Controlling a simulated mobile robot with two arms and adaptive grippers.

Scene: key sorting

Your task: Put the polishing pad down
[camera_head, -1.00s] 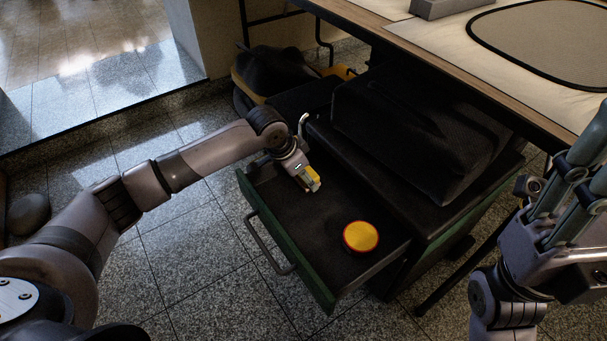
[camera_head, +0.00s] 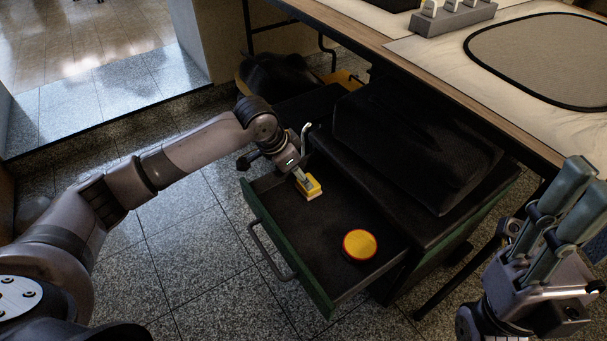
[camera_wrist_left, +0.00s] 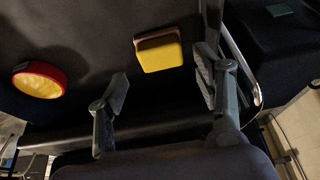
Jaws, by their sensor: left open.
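The yellow square polishing pad (camera_head: 309,187) lies in the open drawer (camera_head: 310,232), near its back left corner. My left gripper (camera_head: 299,173) is right above it. In the left wrist view the pad (camera_wrist_left: 159,52) shows whole, just beyond the fingertips, and the left gripper (camera_wrist_left: 163,82) is open with its fingers apart. The fingers do not appear to touch the pad. My right gripper (camera_head: 580,190) is at the right edge, away from the drawer. Its fingers point up and look apart and empty.
A round orange-yellow disc with a red rim (camera_head: 360,245) lies in the drawer's front right part; the middle floor is bare. A black bag-like bulk (camera_head: 410,145) sits on the cabinet. The table (camera_head: 430,75) with a grey slotted block (camera_head: 455,18) is above right.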

